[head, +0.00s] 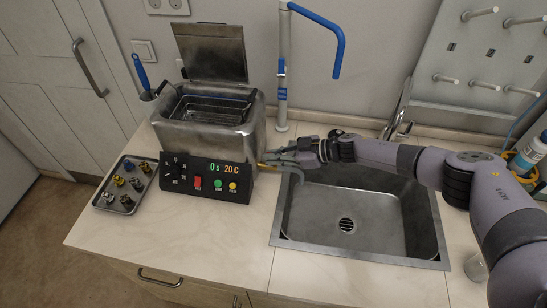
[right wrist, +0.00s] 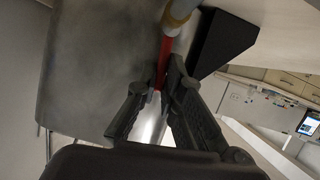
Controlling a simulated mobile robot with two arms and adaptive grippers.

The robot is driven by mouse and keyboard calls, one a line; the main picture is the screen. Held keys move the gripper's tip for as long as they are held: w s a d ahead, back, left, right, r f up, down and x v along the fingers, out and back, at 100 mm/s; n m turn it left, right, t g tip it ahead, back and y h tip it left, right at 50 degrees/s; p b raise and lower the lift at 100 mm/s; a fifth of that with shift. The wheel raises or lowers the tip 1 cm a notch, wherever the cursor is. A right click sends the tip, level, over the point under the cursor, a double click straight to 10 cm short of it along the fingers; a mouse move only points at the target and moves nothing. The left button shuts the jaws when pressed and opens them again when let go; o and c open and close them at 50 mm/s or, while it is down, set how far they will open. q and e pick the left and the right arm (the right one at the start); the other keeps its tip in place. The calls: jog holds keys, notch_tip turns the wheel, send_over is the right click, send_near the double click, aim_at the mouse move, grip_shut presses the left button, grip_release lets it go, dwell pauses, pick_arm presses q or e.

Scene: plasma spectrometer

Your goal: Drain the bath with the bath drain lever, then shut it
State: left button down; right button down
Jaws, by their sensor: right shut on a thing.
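The metal bath (head: 215,135) stands on the counter with its lid (head: 212,52) open and a wire basket inside. Its front panel (head: 205,180) shows "0 s" and "20 C". My right gripper (head: 272,157) is at the bath's right side, beside the drain fitting. In the right wrist view, the gripper (right wrist: 157,80) is shut on the red drain lever (right wrist: 164,60), below a brass-coloured fitting (right wrist: 178,14). In the head view the fingers hide the lever. A grey drain hose (head: 294,172) bends towards the sink. I cannot tell the water level. My left gripper is not in view.
The sink (head: 345,238) with its drain grate lies right of the bath, under my right arm. A blue-tipped tap (head: 283,85) rises behind. A tray (head: 112,200) of small parts is at the left. A pegboard (head: 490,60) stands at the back right. The front counter is clear.

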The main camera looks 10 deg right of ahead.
jog(key=shift+w+d+m+g, duration=0.1)
jog(key=shift+w+m+g, duration=0.2)
jog(key=shift+m, duration=0.1)
dwell(0.3)
jog(key=c, duration=1.7)
grip_release()
notch_tip(320, 180, up, 10)
jog(key=shift+r, duration=0.1)
